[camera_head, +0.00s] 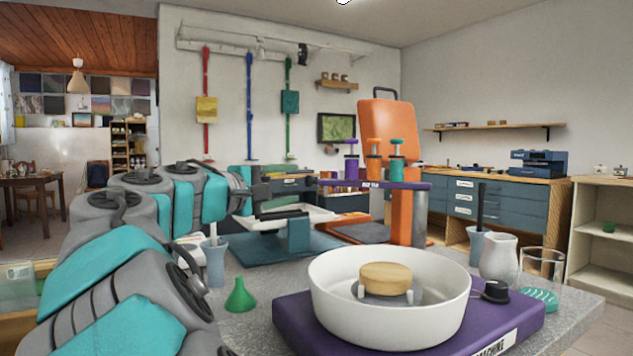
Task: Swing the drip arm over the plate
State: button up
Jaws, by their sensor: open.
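The drip arm (405,185) is a purple bar carrying several upright bottles with purple, orange and teal parts. Its right end meets a grey post (419,218) behind the white basin (390,320). The bar reaches left from the post and does not lie over the basin's middle as seen here. Inside the basin a round wooden piece (386,278) sits on a grey disc (372,298); which of these is the plate I cannot tell. My gripper (268,186) is open and empty, left of the bar's left end and apart from it in the picture. Its fingertips are small and dark.
The basin stands on a purple machine base (512,325) on a speckled counter (577,305). A white jug (498,258), a glass (541,275) and a black knob (495,290) are at right. A green funnel (240,297), blue cup (214,262) and white tray (318,214) are left.

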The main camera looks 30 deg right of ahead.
aim_at(309, 182)
jog(key=x, duration=0.6)
jog(key=shift+w+d, duration=0.1)
jog(key=shift+d, duration=0.25)
grip_shut()
dwell(1.1)
